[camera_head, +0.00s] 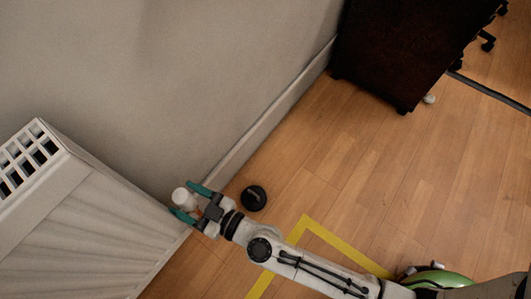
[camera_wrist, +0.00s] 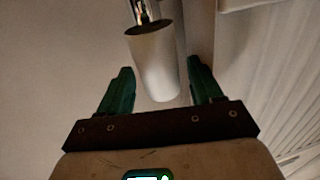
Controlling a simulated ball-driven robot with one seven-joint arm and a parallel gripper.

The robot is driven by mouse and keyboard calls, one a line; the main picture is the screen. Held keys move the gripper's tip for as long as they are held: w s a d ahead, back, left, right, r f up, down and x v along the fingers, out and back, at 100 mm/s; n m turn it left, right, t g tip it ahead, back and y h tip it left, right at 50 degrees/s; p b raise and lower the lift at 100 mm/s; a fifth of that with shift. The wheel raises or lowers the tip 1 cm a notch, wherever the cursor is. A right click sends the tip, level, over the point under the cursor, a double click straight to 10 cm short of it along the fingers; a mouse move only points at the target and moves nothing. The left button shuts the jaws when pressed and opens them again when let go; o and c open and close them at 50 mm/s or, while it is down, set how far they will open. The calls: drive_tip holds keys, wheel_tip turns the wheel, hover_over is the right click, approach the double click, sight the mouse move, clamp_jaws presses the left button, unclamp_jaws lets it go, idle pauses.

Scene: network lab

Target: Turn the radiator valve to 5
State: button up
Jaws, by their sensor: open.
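The radiator valve (camera_head: 181,197) is a small white cylindrical knob beside the lower right corner of the white radiator (camera_head: 85,225) in the head view. My gripper (camera_head: 188,200) is open, with its green fingers on either side of the knob. In the wrist view the valve knob (camera_wrist: 155,65) is a pale cylinder on a shiny metal neck, in front of and between the open fingers (camera_wrist: 156,88). I see a gap on both sides, so the fingers appear apart from it. No numbers on the knob are readable.
A wall with a baseboard (camera_head: 270,118) runs behind the valve. A round black object (camera_head: 253,198) lies on the wooden floor near my arm. Yellow tape (camera_head: 345,247) marks the floor. A dark cabinet (camera_head: 388,50) stands at the upper right. The floor between is mostly clear.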

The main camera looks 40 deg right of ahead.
drive_tip(key=shift+f+n+g+y+b, duration=0.15)
drive_tip(key=shift+n+g+y+b, duration=0.4)
drive_tip(key=shift+y, duration=0.45)
